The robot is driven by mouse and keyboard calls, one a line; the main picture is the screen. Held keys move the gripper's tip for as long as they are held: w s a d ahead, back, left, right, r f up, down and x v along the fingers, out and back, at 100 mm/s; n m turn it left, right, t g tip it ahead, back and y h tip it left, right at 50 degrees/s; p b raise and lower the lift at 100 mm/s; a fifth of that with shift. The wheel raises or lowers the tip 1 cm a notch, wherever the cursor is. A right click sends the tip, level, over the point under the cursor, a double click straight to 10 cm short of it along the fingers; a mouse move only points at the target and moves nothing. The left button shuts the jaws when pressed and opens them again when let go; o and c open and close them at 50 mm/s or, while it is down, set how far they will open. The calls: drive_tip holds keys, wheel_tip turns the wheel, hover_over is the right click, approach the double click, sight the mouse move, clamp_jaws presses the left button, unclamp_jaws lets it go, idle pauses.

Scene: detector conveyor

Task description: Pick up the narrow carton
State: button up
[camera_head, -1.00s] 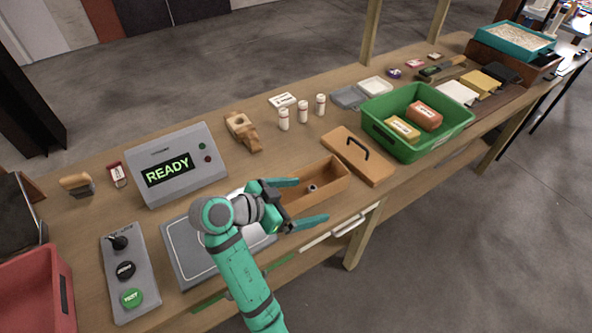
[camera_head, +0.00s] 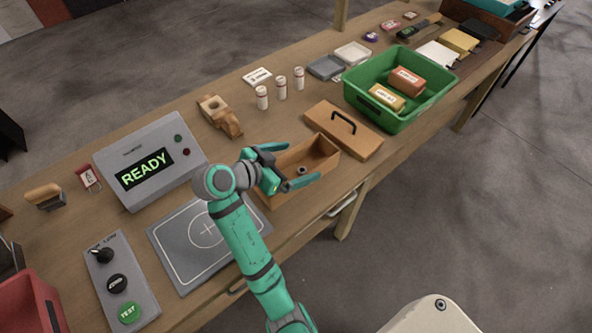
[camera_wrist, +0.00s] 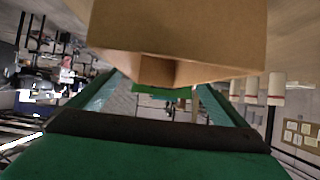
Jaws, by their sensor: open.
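Two cartons lie in the green bin (camera_head: 372,103): a yellow one (camera_head: 388,97) with a white label and an orange-brown one (camera_head: 405,81) with a white label. The yellow one looks the slimmer, but I cannot tell for sure which is the narrow carton. My gripper (camera_head: 302,162) is open and empty, left of the bin, over or beside an open wooden box (camera_head: 322,158). In the wrist view, a brown box wall (camera_wrist: 180,30) fills the top, and a strip of green shows between the open fingers (camera_wrist: 160,85).
A wooden lid (camera_head: 362,143) with a black handle lies between the box and the bin. Several white bottles (camera_head: 281,88) stand behind. A READY display (camera_head: 150,165), a grey plate (camera_head: 180,250) and a button panel (camera_head: 125,285) are at left.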

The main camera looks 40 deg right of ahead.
sight(306, 168)
drive_tip(key=shift+d+f, duration=1.15)
drive_tip(key=shift+d, duration=0.1)
drive_tip(key=shift+x, duration=0.8)
drive_tip(key=c, duration=1.2)
